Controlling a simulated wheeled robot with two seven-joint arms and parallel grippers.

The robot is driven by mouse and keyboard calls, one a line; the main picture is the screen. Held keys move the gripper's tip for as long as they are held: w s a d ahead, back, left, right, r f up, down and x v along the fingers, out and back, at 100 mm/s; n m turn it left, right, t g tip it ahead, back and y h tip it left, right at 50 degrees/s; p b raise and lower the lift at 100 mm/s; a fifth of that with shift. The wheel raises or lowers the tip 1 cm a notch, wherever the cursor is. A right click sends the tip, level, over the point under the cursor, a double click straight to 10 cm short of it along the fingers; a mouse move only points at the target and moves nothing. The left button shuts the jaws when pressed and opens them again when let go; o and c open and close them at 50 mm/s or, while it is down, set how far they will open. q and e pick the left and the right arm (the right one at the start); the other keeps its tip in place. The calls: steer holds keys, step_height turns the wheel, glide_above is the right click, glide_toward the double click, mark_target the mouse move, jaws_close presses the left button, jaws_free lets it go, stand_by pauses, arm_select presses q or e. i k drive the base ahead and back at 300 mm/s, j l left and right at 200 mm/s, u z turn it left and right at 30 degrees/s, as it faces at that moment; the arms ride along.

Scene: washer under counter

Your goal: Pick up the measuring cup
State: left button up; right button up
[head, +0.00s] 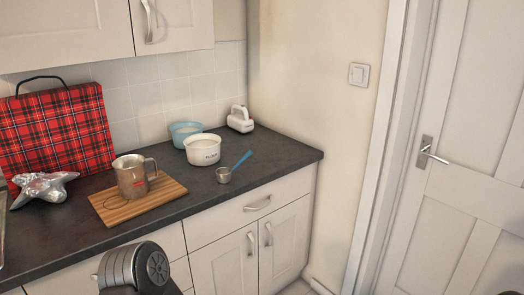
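A small metal measuring cup (224,175) with a long blue handle (242,160) rests on the dark countertop, in front of a white flour bowl. Its handle points up and to the right. A metal mug (132,178) with a red mark and a side handle stands on a wooden board to the left. No gripper shows in the head view. Only a dark, rounded part of my arm shows at the bottom left, in front of the cabinets and apart from the cup.
The wooden board (165,188) lies left of the cup. The flour bowl (203,149), a blue bowl (184,131) and a white hand mixer (240,119) stand behind it. Crumpled foil (43,187) and a red plaid bag (57,127) are at left. Counter right of the cup is clear.

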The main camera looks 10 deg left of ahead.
mark_target(224, 175)
steer(key=i, duration=1.2)
